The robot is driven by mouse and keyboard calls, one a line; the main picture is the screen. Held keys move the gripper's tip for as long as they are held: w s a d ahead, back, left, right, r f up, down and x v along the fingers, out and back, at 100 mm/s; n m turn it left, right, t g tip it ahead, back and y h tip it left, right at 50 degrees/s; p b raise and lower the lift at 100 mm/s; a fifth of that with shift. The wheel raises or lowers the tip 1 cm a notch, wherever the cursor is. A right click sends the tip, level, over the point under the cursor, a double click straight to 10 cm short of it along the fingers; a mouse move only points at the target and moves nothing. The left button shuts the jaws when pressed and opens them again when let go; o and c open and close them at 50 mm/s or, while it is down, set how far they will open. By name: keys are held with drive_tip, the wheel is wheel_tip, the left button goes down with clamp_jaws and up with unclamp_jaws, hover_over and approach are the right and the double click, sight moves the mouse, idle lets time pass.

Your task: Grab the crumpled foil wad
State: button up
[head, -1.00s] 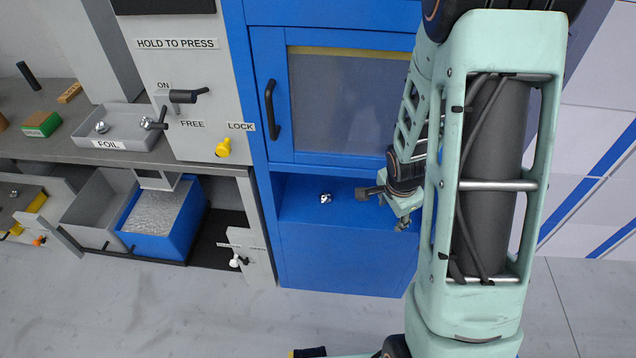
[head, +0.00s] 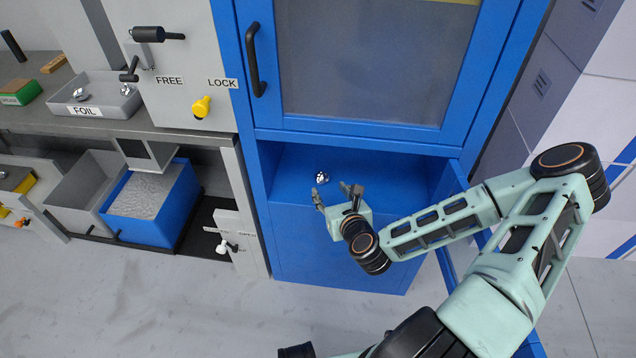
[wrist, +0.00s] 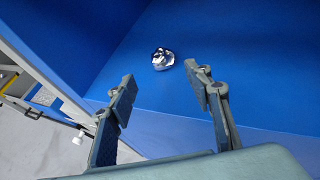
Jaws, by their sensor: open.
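A crumpled silver foil wad (head: 322,177) lies on the blue shelf (head: 290,190) of the open niche below the cabinet door. My gripper (head: 336,192) is open and empty in front of the niche, just short of the wad. In the wrist view the wad (wrist: 163,59) lies beyond my gripper (wrist: 160,92), roughly centred between the spread fingers and apart from both. Nothing hides the wad in either view.
The niche has blue side walls and a front edge. A grey tray labelled FOIL (head: 105,95), holding foil pieces, stands on the counter at left. A yellow lock knob (head: 201,107) and a blue bin (head: 150,205) are left of the cabinet.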

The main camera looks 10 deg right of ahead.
sight(322, 174)
drive_tip(key=shift+w+d, duration=0.15)
drive_tip(key=shift+w, duration=0.25)
drive_tip(key=b+x, duration=0.1)
drive_tip(key=x, duration=0.3)
drive_tip(key=shift+w+f, duration=0.15)
drive_tip(key=shift+w, duration=0.1)
drive_tip(key=shift+r+b+x, duration=0.15)
drive_tip(key=shift+b+x, duration=0.2)
drive_tip(key=shift+x, duration=1.05)
drive_tip(key=shift+r+b+x, duration=0.15)
drive_tip(key=shift+b+x, duration=0.15)
drive_tip(key=shift+x, duration=1.1)
drive_tip(key=shift+w, duration=0.1)
drive_tip(key=shift+c, duration=0.3)
drive_tip(key=c, duration=0.8)
